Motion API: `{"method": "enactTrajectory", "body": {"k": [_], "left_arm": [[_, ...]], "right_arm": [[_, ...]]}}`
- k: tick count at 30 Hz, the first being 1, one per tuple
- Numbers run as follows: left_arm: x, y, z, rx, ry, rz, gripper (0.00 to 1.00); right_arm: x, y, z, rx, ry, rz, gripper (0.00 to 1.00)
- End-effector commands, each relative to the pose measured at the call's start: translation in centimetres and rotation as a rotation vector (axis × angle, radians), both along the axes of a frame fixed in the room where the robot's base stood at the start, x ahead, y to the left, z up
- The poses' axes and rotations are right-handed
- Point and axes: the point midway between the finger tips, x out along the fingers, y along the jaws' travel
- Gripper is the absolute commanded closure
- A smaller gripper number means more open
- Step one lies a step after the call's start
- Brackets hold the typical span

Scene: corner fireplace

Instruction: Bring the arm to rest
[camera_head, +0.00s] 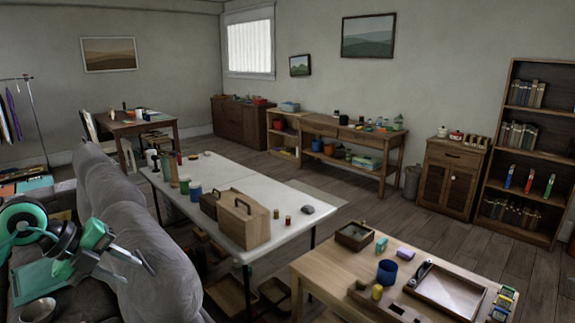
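My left arm comes in from the left edge, with teal and dark grey links. My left gripper (138,270) is held in front of the grey sofa (145,235), left of the long white table. Its two fingers look spread apart, and I see nothing between them. My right arm and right gripper do not show.
The white table (270,190) carries a wooden carrier box (243,219), jars and a dark mouse-like object. A wooden table (325,272) at the lower right holds trays, a blue cup (387,272) and small blocks. Open crates (230,296) lie on the floor beneath the white table.

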Motion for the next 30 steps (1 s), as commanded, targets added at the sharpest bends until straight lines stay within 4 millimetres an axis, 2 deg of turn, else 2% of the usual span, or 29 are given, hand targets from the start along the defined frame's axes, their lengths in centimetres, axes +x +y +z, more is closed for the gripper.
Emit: {"method": "enactTrajectory", "body": {"k": [6, 11, 15, 18, 21, 25, 28, 30], "left_arm": [[0.2, -5.2, -0.8, -0.184, -0.069, -0.094, 0.68], [0.0, -9.8, -0.7, -0.385, -0.145, -0.148, 0.68], [-0.3, -14.1, 0.1, -0.649, -0.237, -0.148, 0.68], [-0.4, -16.0, 1.1, -0.852, -0.309, -0.088, 0.68], [-0.1, -16.7, 1.6, -1.034, -0.367, 0.025, 0.68], [0.4, -15.9, 1.3, -1.223, -0.420, 0.243, 0.68], [0.8, -14.5, -0.2, -1.323, -0.434, 0.452, 0.68], [0.9, -13.3, -1.9, -1.366, -0.425, 0.616, 0.68]], "right_arm": [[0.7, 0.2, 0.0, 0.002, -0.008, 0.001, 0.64], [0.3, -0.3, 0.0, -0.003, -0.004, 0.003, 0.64], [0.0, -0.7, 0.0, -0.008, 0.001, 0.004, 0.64], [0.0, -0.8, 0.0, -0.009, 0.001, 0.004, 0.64], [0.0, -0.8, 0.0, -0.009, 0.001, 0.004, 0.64], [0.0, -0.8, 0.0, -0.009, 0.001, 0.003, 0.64], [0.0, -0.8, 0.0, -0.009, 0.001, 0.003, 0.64], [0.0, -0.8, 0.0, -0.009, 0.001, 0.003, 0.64]]}}
